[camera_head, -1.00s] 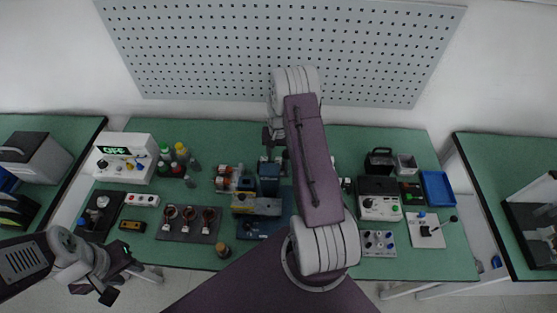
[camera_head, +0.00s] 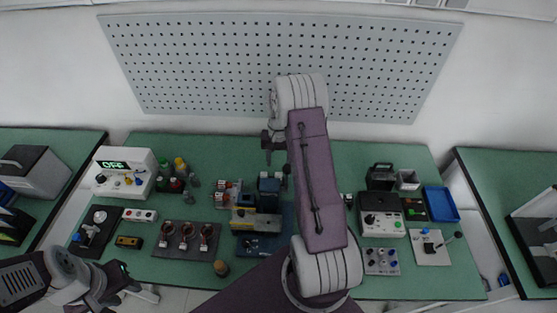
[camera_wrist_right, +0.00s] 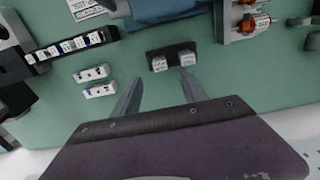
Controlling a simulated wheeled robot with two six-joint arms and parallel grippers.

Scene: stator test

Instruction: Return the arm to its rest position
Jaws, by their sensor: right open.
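My right arm reaches up the middle of the head view and bends over the green workbench (camera_head: 400,150). Its gripper (camera_head: 271,144) is small there, near the back edge and partly hidden by the arm. In the right wrist view my right gripper (camera_wrist_right: 158,88) is open, with its two fingers apart and nothing between them. A small dark block with two white-labelled parts (camera_wrist_right: 171,58) lies just beyond the fingertips. My left gripper (camera_head: 122,287) is low at the left in the head view, in front of the bench's front edge; its jaw opening is unclear.
Around the right arm are a blue and yellow machine (camera_head: 256,220), a plate with several copper-coloured parts (camera_head: 187,238), a grey-white meter box (camera_head: 382,222) and a blue tray (camera_head: 441,204). A perforated panel (camera_head: 200,60) is on the wall behind. The bench's back right is mostly clear.

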